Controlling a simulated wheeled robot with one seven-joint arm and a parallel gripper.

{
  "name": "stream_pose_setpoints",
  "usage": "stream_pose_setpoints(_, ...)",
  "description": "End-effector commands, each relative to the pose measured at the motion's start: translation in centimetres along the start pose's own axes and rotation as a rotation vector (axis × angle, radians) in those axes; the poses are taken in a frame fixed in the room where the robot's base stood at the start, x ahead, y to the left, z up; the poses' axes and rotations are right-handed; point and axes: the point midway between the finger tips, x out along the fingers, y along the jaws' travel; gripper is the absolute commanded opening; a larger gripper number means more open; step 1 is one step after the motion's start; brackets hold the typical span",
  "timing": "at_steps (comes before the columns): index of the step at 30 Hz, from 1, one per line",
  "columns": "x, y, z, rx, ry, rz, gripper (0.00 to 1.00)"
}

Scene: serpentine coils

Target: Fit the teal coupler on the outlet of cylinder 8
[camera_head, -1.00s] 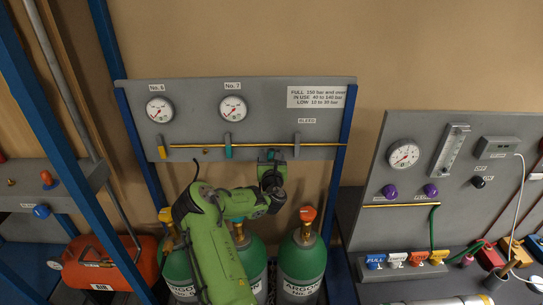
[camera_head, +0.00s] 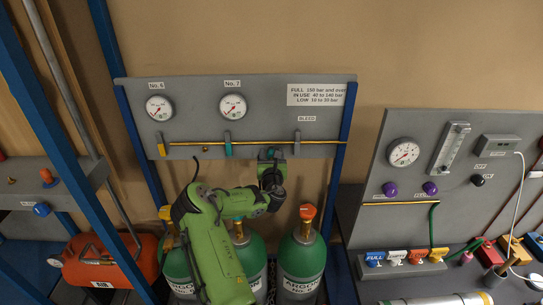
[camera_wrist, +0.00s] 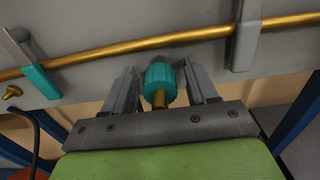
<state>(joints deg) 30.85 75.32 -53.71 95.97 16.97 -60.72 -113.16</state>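The teal coupler (camera_wrist: 160,80), with a brass stem below it, sits between the fingers of my gripper (camera_wrist: 161,84) in the wrist view. The likely cylinder 8 (camera_head: 302,262) is the rightmost green argon cylinder, upright below and right of my gripper. Its number is hard to read. It has an orange-topped brass valve (camera_head: 307,214). Its outlet is not clear.
The brass pipe (camera_head: 180,144) runs along the panel (camera_head: 270,100), with a teal-ended lever (camera_head: 228,145) and a grey bracket (camera_head: 297,143). A brass stub (camera_wrist: 12,92) is at left. A blue post (camera_head: 340,165) stands right of the panel. Other argon cylinders stand behind my arm.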

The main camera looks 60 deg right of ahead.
Motion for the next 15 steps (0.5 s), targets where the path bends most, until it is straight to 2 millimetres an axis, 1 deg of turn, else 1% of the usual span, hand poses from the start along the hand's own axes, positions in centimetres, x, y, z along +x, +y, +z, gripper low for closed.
stream_pose_setpoints(1, 0.00, 0.00, -0.02, 0.000, 0.000, 0.000, 0.49)
stream_pose_setpoints(10, 0.00, 0.01, -0.03, 0.001, 0.000, 0.000, 0.03)
stream_pose_setpoints(11, 0.00, 0.00, -0.03, 0.001, 0.000, 0.000, 0.00)
stream_pose_setpoints(15, -0.02, 0.01, 0.01, 0.000, -0.001, 0.000, 0.00)
